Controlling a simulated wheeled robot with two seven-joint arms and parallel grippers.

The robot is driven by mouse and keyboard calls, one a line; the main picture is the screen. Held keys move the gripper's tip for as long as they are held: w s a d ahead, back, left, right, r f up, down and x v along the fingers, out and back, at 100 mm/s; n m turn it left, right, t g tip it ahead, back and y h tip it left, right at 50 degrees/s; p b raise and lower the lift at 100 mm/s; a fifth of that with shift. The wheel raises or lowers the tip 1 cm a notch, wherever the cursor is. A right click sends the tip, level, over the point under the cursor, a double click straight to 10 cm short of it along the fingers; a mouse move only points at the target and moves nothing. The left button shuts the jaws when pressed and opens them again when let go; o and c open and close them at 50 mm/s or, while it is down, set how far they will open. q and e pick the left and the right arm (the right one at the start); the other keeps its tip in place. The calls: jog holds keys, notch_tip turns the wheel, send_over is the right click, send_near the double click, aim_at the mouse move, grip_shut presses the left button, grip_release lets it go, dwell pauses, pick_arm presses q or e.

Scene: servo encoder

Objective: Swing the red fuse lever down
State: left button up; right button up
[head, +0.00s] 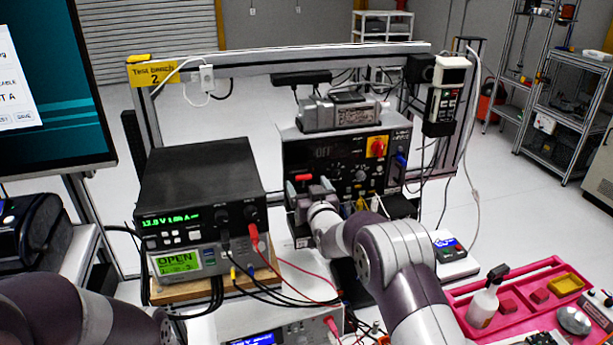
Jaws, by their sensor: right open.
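A black instrument (345,147) with a display reading "OFF" stands on the bench at the centre. A small red part (303,178), which looks like the fuse lever, sits low on the left of its front face. My right gripper (312,187) is right at that spot, just below and to the right of the red part. It is open, but its fingertips are small and partly hidden by its own body. I cannot tell whether it touches the lever. My left arm shows at the bottom left, with its gripper out of view.
A red knob on a yellow plate (377,147) sits at the instrument's upper right. A black power supply (198,180) with red and black leads stands to the left. Cables hang around the bench.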

aim_at(304, 187)
jog(key=shift+w+r, duration=0.15)
jog(key=shift+w, duration=0.1)
jog(key=shift+w+a+f, duration=0.3)
jog(key=shift+w, duration=0.15)
jog(key=shift+s+d+r, duration=0.1)
jog(key=shift+s, duration=0.05)
jog(key=c, duration=1.5)
jog(key=f+b, duration=0.1)
jog(key=b, duration=0.3)
jog(key=s+f+t+b, duration=0.1)
jog(key=b, duration=0.3)
jog(key=f+t+b, duration=0.1)
jog(key=b, duration=0.3)
jog(key=shift+s+d, duration=0.15)
jog(key=shift+s, duration=0.1)
jog(key=s+t+b, duration=0.1)
jog(key=t+b, duration=0.1)
jog(key=b, duration=0.4)
jog(key=t+y+b, duration=0.1)
jog(key=b, duration=0.6)
jog(key=shift+s+d+f+t, duration=0.15)
jog(key=shift+s+f+t, duration=0.05)
jog(key=shift+s+t, duration=0.2)
jog(key=shift+b, duration=0.6)
jog(key=shift+s+b, duration=0.15)
jog(key=shift+b, duration=0.3)
jog(key=shift+f, duration=0.15)
